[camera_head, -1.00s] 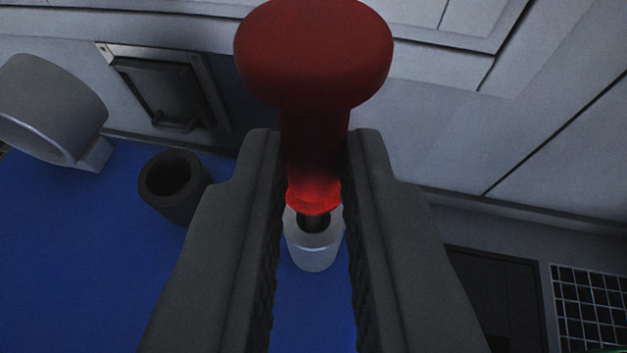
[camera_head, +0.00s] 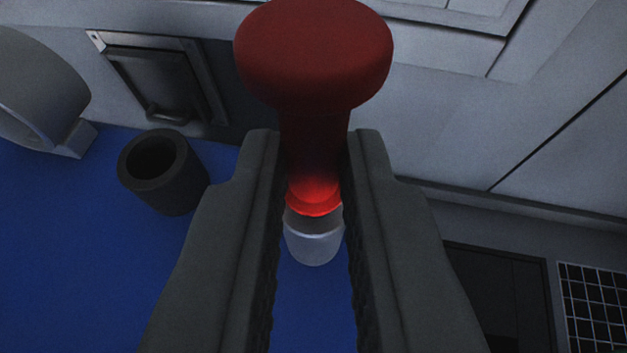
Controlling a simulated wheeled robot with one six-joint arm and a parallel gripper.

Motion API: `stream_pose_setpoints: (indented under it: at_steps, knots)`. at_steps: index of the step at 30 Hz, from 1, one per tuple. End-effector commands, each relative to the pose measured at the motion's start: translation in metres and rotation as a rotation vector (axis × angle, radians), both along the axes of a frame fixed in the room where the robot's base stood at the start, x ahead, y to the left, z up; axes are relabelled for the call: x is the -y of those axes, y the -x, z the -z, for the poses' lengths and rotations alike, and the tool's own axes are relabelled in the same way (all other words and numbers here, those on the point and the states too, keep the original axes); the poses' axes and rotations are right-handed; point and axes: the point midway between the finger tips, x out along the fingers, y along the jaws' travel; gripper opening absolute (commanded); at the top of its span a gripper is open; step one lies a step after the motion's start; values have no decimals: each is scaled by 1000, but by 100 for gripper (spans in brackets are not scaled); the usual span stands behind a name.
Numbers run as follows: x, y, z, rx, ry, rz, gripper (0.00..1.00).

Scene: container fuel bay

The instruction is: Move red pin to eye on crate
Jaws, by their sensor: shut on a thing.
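My gripper (camera_head: 314,150) is shut on the red pin (camera_head: 313,55), with one jaw on each side of its stem. The pin has a broad round head toward the camera and a bright red, glowing lower end. Just below that end is a short pale grey cylinder (camera_head: 314,248), standing on a blue surface (camera_head: 80,260) that may be the crate top. The pin hides the cylinder's opening. I cannot tell whether the pin's tip is inside it or just above it, nor whether this cylinder is the eye.
A dark hollow cylinder (camera_head: 165,180) stands to the left on the blue surface. A large grey ring (camera_head: 40,90) is at the upper left. Behind is a pale panelled wall (camera_head: 450,130) with a framed hatch (camera_head: 160,80). A grid panel (camera_head: 595,305) is at lower right.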

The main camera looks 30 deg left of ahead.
Motion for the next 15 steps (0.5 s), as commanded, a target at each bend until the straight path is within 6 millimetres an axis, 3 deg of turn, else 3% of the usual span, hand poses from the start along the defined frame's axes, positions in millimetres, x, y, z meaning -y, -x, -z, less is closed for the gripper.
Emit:
stream_pose_setpoints:
  at_steps: [15]
  knots:
    - [0,0,6,0,0,0,0]
